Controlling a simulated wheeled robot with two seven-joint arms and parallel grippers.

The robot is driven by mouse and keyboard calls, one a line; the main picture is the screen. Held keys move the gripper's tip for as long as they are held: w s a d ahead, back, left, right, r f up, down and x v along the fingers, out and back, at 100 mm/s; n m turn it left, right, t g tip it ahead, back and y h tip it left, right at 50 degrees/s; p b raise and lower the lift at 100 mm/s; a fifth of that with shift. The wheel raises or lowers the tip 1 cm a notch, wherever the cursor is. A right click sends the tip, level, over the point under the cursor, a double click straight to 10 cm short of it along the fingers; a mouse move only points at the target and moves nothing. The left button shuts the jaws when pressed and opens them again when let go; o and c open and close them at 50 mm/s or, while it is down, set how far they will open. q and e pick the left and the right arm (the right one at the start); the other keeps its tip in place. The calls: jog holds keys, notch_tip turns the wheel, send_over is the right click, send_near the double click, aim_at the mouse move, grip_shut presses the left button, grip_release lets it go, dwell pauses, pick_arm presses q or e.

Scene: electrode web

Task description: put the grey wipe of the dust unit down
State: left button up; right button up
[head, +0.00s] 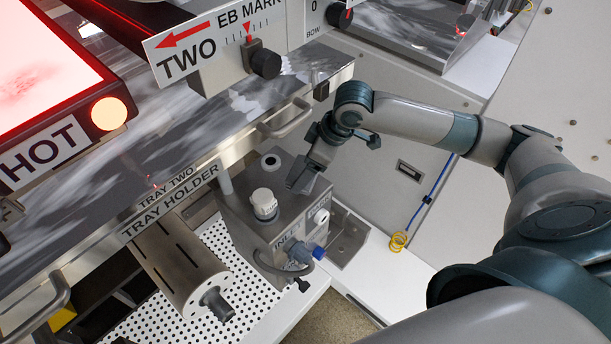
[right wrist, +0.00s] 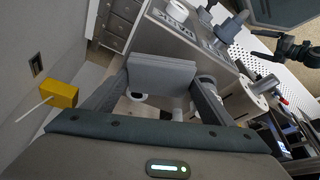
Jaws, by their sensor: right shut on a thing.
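My right gripper (head: 303,178) reaches in from the right, over the right side of the grey metal dust unit (head: 238,207). In the right wrist view, the right gripper (right wrist: 160,85) is shut on the grey wipe (right wrist: 160,76), a flat grey pad held across between the two fingers. The dust unit has a white round knob (head: 264,203) on top and a blue fitting (head: 318,253) at its front. In the head view the wipe is mostly hidden by the gripper. Whether the wipe touches the unit cannot be told. My left gripper is not in view.
A perforated white plate (head: 125,318) lies under a slotted grey cylinder (head: 178,265) left of the unit. A rail with handles and the tray holder label (head: 170,205) runs behind it.

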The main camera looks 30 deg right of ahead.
jog(key=shift+w+a+f, duration=0.1)
jog(key=shift+w, duration=0.05)
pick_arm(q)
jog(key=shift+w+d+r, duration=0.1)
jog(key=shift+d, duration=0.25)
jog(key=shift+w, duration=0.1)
pick_arm(e)
notch_tip(320, 180, down, 4)
jog(key=shift+r, duration=0.25)
jog(key=shift+f, duration=0.25)
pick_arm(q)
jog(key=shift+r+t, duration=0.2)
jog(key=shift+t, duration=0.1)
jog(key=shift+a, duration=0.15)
pick_arm(e)
jog(key=o, duration=1.1)
jog(key=shift+f, duration=0.1)
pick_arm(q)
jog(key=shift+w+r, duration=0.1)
